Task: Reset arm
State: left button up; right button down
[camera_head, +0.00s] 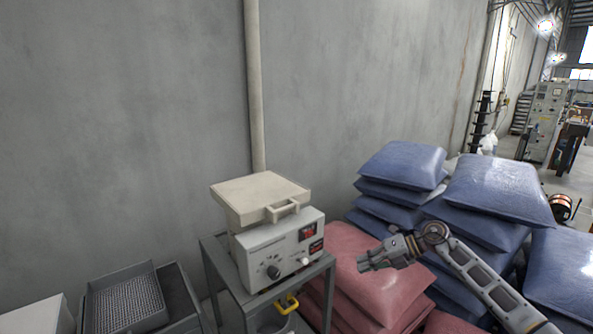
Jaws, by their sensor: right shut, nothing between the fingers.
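My right gripper (376,259) is shut and empty. It hangs in the air in front of the red sacks, to the right of a small machine. My right arm (480,278) comes in from the lower right corner, with its forearm in front of the blue and red sacks. My left gripper and left arm are not in view.
A beige-lidded machine (280,247) with knobs stands on a grey metal stand (314,275). Red sacks (350,290) and blue sacks (497,188) are stacked to the right. A mesh tray (127,302) is at lower left. A grey wall (130,120) closes the back.

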notch_tip(320, 180, down, 20)
jog(key=w+m+t+y, duration=0.1)
jog(key=w+m+t, duration=0.1)
jog(key=m+t, duration=0.85)
jog(key=s+d+f+m+h, duration=0.25)
jog(key=s+f+m, duration=0.25)
jog(key=f, duration=0.3)
jog(key=s+d+f+m+g+h, duration=0.1)
jog(key=s+d+f+m+h, duration=0.2)
jog(key=f, duration=0.6)
jog(key=s+d+f+m+h, duration=0.1)
jog(key=s+f+m+h, duration=0.2)
jog(key=s+f+m, duration=0.4)
jog(key=s+d+f+m+g+h, duration=0.25)
jog(key=s+f+m+g, duration=0.25)
jog(key=s+f, duration=1.4)
jog(key=s+a+f+m+g, duration=0.1)
jog(key=s+a+f+g, duration=0.1)
jog(key=s, duration=1.2)
jog(key=s+a+f+m+g+h, duration=0.1)
jog(key=s+a+f+m+g, duration=0.1)
jog(key=s, duration=1.2)
jog(key=shift+s+f+g, duration=0.25)
jog(key=shift+f+g, duration=0.5)
jog(key=shift+g, duration=0.3)
